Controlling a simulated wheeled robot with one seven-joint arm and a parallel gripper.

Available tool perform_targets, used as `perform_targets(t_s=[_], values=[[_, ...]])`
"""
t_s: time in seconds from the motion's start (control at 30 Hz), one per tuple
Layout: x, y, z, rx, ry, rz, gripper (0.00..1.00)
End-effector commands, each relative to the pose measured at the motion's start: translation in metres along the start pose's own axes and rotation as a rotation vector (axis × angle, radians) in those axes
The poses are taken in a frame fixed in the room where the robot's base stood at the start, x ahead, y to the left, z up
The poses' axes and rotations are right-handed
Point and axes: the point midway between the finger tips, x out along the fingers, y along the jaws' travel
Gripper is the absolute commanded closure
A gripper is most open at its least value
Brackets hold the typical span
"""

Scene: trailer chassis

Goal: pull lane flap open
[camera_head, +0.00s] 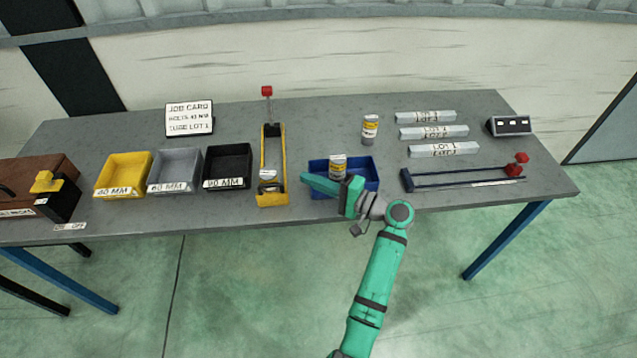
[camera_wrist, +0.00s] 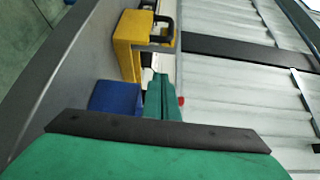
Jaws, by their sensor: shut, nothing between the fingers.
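A yellow lane (camera_head: 274,150) stands on the table left of the blue bin, with a rod and red knob (camera_head: 267,91) rising at its far end. A small pale item with a label (camera_head: 268,175) sits at its near end. I cannot clearly tell which part is the flap. My gripper (camera_head: 306,178) is shut and empty, its fingers pointing left over the near side of the blue bin (camera_head: 372,176), a short gap right of the lane. In the wrist view the shut fingertips (camera_wrist: 161,80) point toward the yellow lane (camera_wrist: 132,36).
A can (camera_head: 337,168) stands in the blue bin near my gripper, and another can (camera_head: 370,128) stands behind it. Yellow (camera_head: 122,175), grey (camera_head: 174,172) and black (camera_head: 227,167) bins stand left. A blue rack (camera_head: 460,177) lies right. The table (camera_head: 300,98) has free room behind the bins.

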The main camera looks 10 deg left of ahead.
Motion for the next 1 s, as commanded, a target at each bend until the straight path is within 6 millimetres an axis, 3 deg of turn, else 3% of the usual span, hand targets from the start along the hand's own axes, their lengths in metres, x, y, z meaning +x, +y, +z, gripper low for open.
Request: perform_targets(t_s=[0.27, 0.4, 0.6, 1.0], values=[[0.055, 0.0, 0.002, 0.0, -0.006, 0.001, 1.0], [0.045, 0.001, 0.022, -0.001, -0.003, 0.001, 1.0], [0.04, 0.0, 0.037, -0.001, -0.003, 0.0, 1.0], [0.039, 0.0, 0.04, -0.001, -0.004, 0.0, 1.0]])
